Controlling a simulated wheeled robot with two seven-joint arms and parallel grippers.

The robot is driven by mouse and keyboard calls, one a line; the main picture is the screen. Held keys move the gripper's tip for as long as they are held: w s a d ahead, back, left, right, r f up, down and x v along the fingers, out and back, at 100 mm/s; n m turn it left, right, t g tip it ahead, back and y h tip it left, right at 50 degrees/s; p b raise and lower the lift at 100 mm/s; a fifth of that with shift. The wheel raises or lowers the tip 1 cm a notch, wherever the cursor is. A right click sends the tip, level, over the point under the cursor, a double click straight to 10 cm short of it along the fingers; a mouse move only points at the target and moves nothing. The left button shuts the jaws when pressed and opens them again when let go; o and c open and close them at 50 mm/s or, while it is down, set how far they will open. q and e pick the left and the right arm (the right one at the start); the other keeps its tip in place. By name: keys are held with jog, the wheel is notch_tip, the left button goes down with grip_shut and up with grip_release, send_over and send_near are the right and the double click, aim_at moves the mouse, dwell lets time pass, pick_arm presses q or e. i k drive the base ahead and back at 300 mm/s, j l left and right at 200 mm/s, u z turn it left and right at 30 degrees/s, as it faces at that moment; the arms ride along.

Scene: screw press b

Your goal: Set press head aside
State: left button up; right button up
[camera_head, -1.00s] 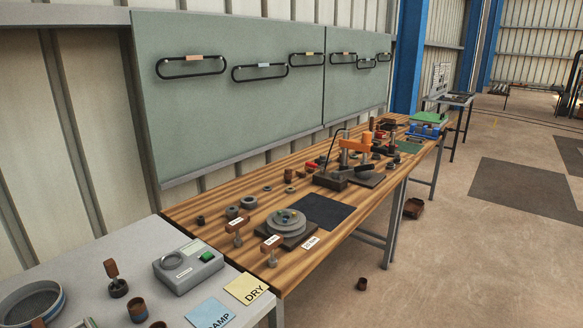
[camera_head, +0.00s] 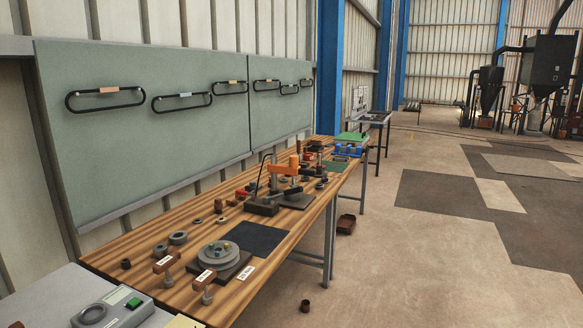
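An orange-topped press (camera_head: 284,168) with a dark base stands on the wooden workbench (camera_head: 190,218), past its middle. I cannot tell for sure which piece is the press head; the orange part on the press's upright looks most like it. A black mat (camera_head: 258,237) lies bare in front of the press. A round grey plate (camera_head: 219,254) with small coloured pieces sits on a dark square base nearer to me. Neither of my grippers shows in the view.
Two brown-handled tools (camera_head: 166,262) with labels stand at the bench's near end, by grey rings (camera_head: 178,238). A grey device with a green button (camera_head: 132,304) sits on the nearer table. A brown bin (camera_head: 346,223) lies on the floor. The floor right of the bench is mostly clear.

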aim_at(293, 169)
jog(key=i+l+u, duration=0.3)
jog(key=i+l, duration=0.85)
jog(key=l, duration=0.1)
